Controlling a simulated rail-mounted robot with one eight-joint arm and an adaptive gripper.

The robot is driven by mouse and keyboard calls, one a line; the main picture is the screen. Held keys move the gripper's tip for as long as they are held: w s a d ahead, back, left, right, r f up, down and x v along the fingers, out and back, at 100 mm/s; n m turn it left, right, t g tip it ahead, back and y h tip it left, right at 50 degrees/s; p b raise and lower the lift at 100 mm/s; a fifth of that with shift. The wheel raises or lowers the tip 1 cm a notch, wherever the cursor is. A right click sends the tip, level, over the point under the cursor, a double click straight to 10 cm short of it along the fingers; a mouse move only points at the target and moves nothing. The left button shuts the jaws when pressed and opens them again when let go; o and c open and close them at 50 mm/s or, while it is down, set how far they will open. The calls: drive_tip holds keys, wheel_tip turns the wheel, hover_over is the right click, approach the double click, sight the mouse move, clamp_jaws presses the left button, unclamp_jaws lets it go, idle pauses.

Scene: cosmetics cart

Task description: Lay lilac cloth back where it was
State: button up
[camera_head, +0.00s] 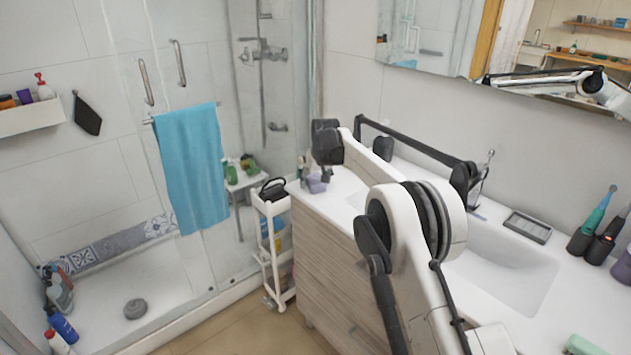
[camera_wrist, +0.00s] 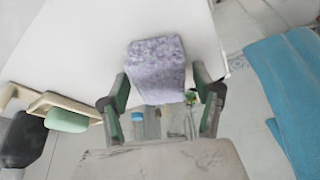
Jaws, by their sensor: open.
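The lilac cloth (camera_wrist: 157,66) shows in the wrist view as a folded, fuzzy block at the edge of a white surface (camera_wrist: 100,45). In the head view a small lilac patch (camera_head: 317,184) shows at the left end of the white washbasin counter (camera_head: 345,187). My gripper (camera_wrist: 160,86) is open, with one green-and-dark finger on each side of the cloth. A gap shows beside the left finger; I cannot tell whether either finger touches it. In the head view my arm hides most of the gripper.
A slim white cart (camera_head: 270,205) stands at the counter's left end. A blue towel (camera_head: 192,165) hangs on the shower glass; it also shows in the wrist view (camera_wrist: 290,90). The basin (camera_head: 505,265) is empty.

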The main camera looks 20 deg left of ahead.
drive_tip(key=shift+r, duration=0.25)
drive_tip(key=v, duration=1.1)
drive_tip(key=shift+r, duration=0.4)
drive_tip(key=shift+s+d, duration=0.1)
drive_tip(key=shift+d, duration=0.1)
